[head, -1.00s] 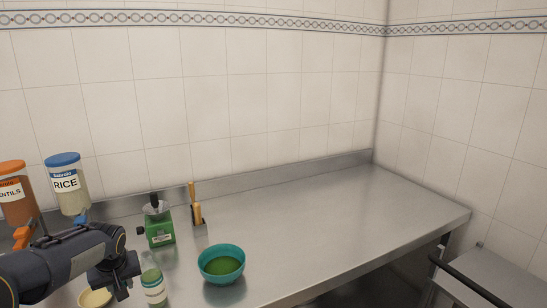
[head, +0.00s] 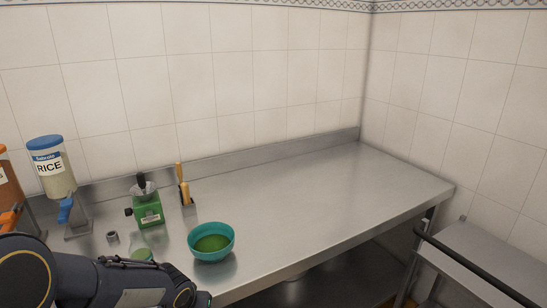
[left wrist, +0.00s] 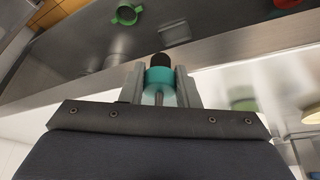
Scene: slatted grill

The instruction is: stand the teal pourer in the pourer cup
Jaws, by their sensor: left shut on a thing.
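The teal pourer (left wrist: 158,77) has a teal collar, a dark end and a thin metal spout. My left gripper (left wrist: 161,88) is shut on its teal collar in the left wrist view. In the head view my left arm fills the lower left; the fingers and pourer are out of sight there. A small grey cup (head: 112,237), which looks like the pourer cup, stands on the steel counter behind my arm, left of the green scale. The pourer is apart from it. My right gripper is not in view.
A teal bowl (head: 212,254) with green contents stands near the counter's front edge. A pale green bottle (head: 141,254) is partly hidden by my arm. The counter's right side is clear.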

